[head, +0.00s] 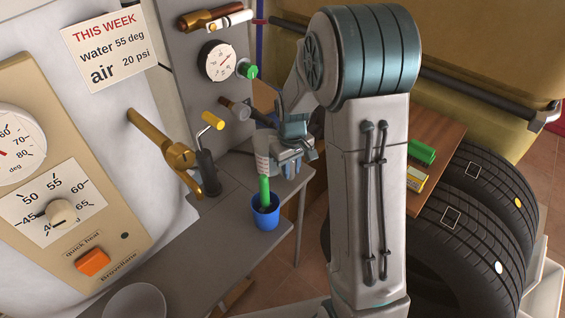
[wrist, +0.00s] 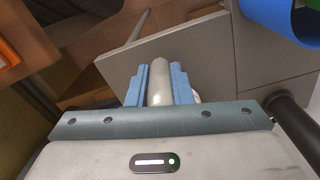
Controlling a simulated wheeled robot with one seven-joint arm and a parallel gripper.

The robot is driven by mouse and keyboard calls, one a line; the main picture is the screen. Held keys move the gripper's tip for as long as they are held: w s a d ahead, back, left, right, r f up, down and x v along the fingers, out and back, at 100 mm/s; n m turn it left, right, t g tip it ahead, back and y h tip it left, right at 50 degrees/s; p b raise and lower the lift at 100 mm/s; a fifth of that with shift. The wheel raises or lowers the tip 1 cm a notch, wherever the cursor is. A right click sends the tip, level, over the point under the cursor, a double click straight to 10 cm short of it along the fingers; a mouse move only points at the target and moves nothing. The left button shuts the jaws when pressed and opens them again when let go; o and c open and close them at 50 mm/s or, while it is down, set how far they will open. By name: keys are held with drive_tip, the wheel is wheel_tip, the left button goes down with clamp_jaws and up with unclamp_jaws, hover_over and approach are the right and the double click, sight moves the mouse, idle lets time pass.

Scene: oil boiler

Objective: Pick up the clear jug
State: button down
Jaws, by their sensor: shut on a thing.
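The clear jug (head: 262,142) appears in the head view as a greyish, see-through upright shape with pale marks low on its side. It is just left of my gripper (head: 290,163), above the blue cup. In the wrist view, the blue fingers of my gripper (wrist: 160,85) are closed on a pale, rounded part of the jug (wrist: 159,80). Most of the jug is hidden in that view. I cannot tell whether the jug touches the table.
A blue cup (head: 267,219) with a green upright thing (head: 264,190) stands on the grey table (head: 215,225). A dark stand with a yellow-tipped handle (head: 206,172) and brass valve (head: 178,155) are left. Tyres (head: 470,240) and a wooden board (head: 440,150) are right.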

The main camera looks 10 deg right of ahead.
drive_tip(key=shift+r, duration=0.1)
wheel_tip(320, 180, up, 4)
drive_tip(key=shift+r, duration=0.1)
drive_tip(key=s+d+r, duration=0.4)
drive_tip(key=s+r, duration=0.2)
drive_tip(key=s, duration=0.5)
drive_tip(key=shift+r, duration=0.3)
drive_tip(key=shift+d, duration=0.2)
